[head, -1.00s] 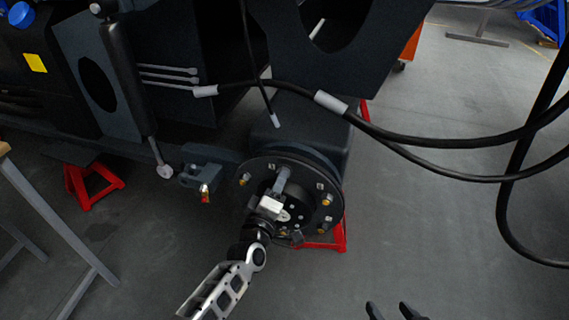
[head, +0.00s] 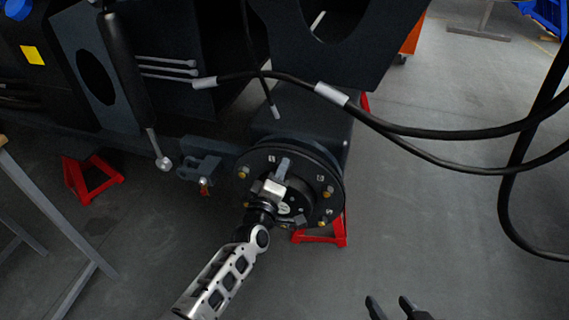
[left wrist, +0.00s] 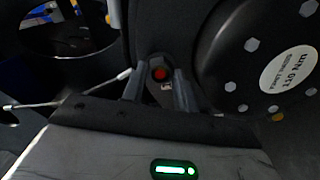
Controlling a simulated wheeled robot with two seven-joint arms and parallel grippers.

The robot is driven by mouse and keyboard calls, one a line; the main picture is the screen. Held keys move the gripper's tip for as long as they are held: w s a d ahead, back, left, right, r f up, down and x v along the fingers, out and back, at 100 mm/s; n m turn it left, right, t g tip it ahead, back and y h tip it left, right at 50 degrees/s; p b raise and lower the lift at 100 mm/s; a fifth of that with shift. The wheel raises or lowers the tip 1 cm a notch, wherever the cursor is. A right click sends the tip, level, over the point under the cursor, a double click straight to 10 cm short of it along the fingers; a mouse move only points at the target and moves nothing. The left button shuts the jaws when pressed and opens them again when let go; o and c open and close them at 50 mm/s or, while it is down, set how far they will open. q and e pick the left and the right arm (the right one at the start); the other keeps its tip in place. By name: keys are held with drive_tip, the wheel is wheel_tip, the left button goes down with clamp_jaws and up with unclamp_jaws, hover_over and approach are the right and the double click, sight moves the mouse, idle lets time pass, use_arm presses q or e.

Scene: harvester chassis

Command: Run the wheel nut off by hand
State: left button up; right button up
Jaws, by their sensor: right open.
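The wheel hub (head: 332,182) is a dark round flange with several brass-coloured nuts or studs around its face. My left gripper (head: 283,167) is in front of the hub's upper part. In the left wrist view its two grey fingers (left wrist: 160,84) stand apart. A dark round piece with a red centre (left wrist: 160,73), perhaps the wheel nut on its stud, shows between or just beyond the fingertips. Gaps seem to show on both sides of it; contact is not clear. The hub centre with a white label (left wrist: 289,68) is at right. My right gripper (head: 388,306) is open and empty at the bottom edge.
Red stands (head: 335,232) are under the axle and at left (head: 92,182). Black hoses (head: 430,131) hang across the right. A hydraulic cylinder (head: 128,75) and a bracket (head: 200,165) are left of the hub. The floor at lower right is clear.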

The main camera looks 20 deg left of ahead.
use_arm(q)
clamp_jaws()
drive_tip(key=shift+s, duration=0.1)
drive_tip(key=shift+f+n+b, duration=0.2)
drive_tip(key=shift+n+b, duration=0.2)
drive_tip(key=shift+n, duration=0.3)
drive_tip(key=shift+n+b, duration=0.45)
drive_tip(key=shift+n, duration=0.65)
drive_tip(key=shift+r+n, duration=0.1)
drive_tip(key=shift+n, duration=1)
drive_tip(key=o, duration=0.6)
unclamp_jaws()
drive_tip(key=shift+s+r, duration=0.1)
drive_tip(key=shift+c, duration=0.9)
